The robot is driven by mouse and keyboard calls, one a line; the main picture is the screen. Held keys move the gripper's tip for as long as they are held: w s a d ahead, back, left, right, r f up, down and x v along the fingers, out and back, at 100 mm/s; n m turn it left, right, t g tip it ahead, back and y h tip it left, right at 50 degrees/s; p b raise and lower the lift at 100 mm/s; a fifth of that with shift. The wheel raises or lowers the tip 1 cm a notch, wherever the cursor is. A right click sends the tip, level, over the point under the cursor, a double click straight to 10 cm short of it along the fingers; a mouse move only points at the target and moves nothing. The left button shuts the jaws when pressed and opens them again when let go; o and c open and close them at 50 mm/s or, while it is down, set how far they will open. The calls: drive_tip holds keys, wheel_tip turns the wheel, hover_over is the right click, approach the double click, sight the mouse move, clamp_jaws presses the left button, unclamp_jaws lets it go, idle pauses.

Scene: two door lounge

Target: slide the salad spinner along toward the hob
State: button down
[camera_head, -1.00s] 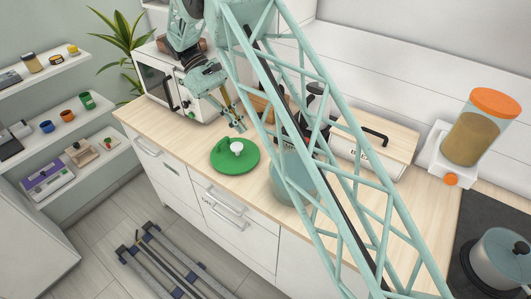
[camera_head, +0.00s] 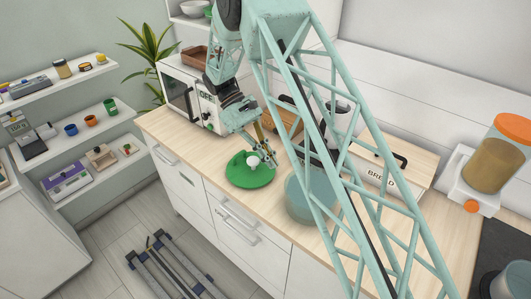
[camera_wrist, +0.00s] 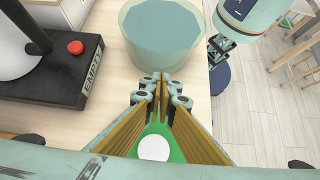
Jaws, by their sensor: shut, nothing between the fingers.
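The salad spinner's clear, bluish bowl (camera_head: 300,205) stands on the wooden counter, partly behind my arm's lattice. Its green lid with a white knob (camera_head: 245,172) lies flat on the counter to the left of the bowl. My gripper (camera_head: 272,166) is low between the lid and the bowl, its fingers shut and empty. In the wrist view the shut fingertips (camera_wrist: 158,82) point at the bowl (camera_wrist: 165,42), with a small gap seeming to remain. The lid (camera_wrist: 175,150) shows beneath the fingers. The dark hob (camera_head: 505,250) is at the lower right.
A bread box (camera_head: 385,175) and an orange-topped dispenser (camera_head: 495,160) stand along the counter's back. A pot (camera_head: 515,282) is on the hob. A dark appliance base with a red button (camera_wrist: 60,70) sits beside the bowl. The counter between bowl and hob looks clear.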

drive_tip(key=shift+s+d+f, duration=0.25)
drive_tip(key=shift+s+d, duration=0.55)
drive_tip(key=shift+d, duration=0.15)
drive_tip(key=shift+s+d+f, duration=0.2)
drive_tip(key=shift+s+d, duration=0.6)
drive_tip(key=shift+d, duration=0.1)
